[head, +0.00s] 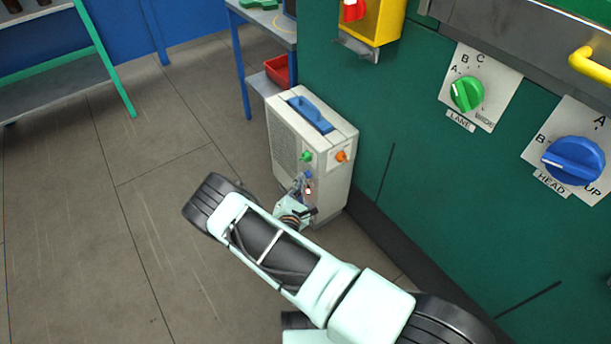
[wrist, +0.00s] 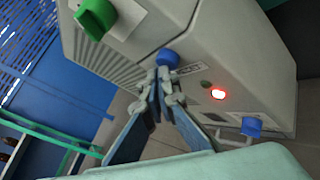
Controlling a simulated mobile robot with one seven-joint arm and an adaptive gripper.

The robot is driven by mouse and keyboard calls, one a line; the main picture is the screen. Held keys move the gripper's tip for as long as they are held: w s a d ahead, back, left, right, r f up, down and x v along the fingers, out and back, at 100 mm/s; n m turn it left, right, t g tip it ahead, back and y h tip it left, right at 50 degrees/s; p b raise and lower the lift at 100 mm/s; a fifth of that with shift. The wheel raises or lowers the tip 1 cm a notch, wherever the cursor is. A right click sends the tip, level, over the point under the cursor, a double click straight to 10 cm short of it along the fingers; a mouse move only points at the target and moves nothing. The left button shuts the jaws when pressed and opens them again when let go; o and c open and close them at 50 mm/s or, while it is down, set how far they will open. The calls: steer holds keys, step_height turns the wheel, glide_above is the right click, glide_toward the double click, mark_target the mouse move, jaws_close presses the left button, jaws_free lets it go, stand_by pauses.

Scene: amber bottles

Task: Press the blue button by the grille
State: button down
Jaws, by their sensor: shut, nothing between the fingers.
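The cream box unit (head: 340,150) stands on the floor against the green cabinet. Its ribbed grille shows in the wrist view (wrist: 98,62). A blue button (wrist: 167,57) sits beside the grille, by a small label; it also shows in the head view (head: 308,174). My gripper (wrist: 160,76) is shut and empty, its fingertips just below this button in the wrist picture. I cannot tell whether they touch it. A second blue control (wrist: 251,126) sits farther right, past a lit red lamp (wrist: 218,94). In the head view my gripper (head: 303,188) partly covers the panel.
A green knob (wrist: 95,17) and an orange knob (head: 341,156) are higher on the unit, which has a blue top handle (head: 311,115). The green cabinet (head: 400,160) rises close on the right. Open floor (head: 90,220) lies to the left, with a shelf (head: 50,85) beyond.

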steer(key=shift+w+d, duration=0.2)
steer(key=shift+d, duration=0.05)
stand_by(0.5)
steer(key=shift+s+a, duration=0.55)
steer(key=shift+a, duration=0.2)
steer(key=shift+a, duration=0.1)
steer(key=s+a, duration=0.1)
steer(key=a, duration=0.1)
steer(key=s+a, duration=0.1)
steer(key=a, duration=0.1)
steer(key=shift+s, duration=0.4)
stand_by(0.4)
